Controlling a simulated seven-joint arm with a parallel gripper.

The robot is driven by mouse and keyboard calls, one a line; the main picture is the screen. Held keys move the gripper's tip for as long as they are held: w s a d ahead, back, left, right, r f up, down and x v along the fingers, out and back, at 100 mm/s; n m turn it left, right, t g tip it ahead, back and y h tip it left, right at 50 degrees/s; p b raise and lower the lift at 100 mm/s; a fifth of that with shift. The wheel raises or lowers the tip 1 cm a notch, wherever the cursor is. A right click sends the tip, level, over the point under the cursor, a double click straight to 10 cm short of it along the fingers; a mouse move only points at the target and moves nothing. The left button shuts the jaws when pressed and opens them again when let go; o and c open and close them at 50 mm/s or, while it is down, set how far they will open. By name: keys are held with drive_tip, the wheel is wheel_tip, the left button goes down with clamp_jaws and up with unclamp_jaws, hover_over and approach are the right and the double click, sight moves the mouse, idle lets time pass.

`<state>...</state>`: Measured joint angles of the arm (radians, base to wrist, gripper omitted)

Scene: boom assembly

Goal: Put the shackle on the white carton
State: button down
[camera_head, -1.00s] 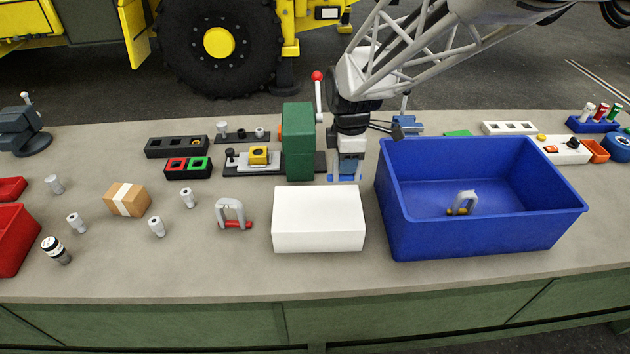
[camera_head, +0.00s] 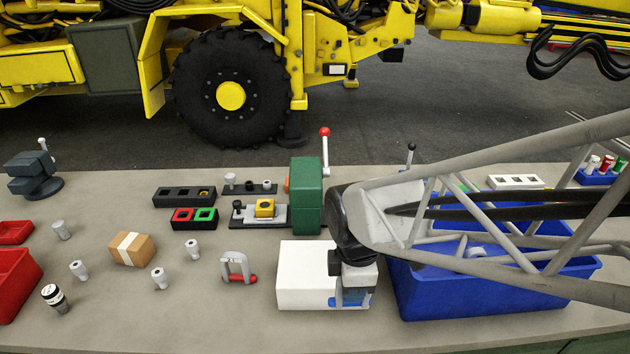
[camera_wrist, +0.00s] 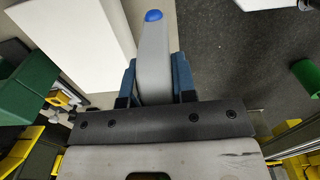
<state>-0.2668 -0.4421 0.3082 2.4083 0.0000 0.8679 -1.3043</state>
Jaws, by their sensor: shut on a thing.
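My gripper (camera_head: 352,296) is shut on a grey shackle with a blue end (camera_wrist: 153,55), seen edge-on between the blue fingers in the wrist view. In the head view the fingers hide most of it. The white carton (camera_head: 303,270) stands on the bench, and my gripper covers its right end. In the wrist view the carton (camera_wrist: 75,40) lies to the left of the held shackle. I cannot tell whether the shackle touches it. Another shackle with a red pin (camera_head: 238,268) stands on the bench left of the carton. A shackle (camera_head: 475,250) in the blue bin is partly hidden.
The blue bin (camera_head: 440,300) stands right of the carton, partly behind my arm. A green block (camera_head: 307,195) stands behind the carton. The bench in front of the carton is clear.

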drive_tip(key=shift+s, duration=0.15)
idle(0.3)
approach(325, 263)
idle(1.0)
drive_tip(key=shift+f, duration=1.7)
drive_tip(key=shift+f, duration=0.1)
drive_tip(key=c, duration=0.9)
unclamp_jaws()
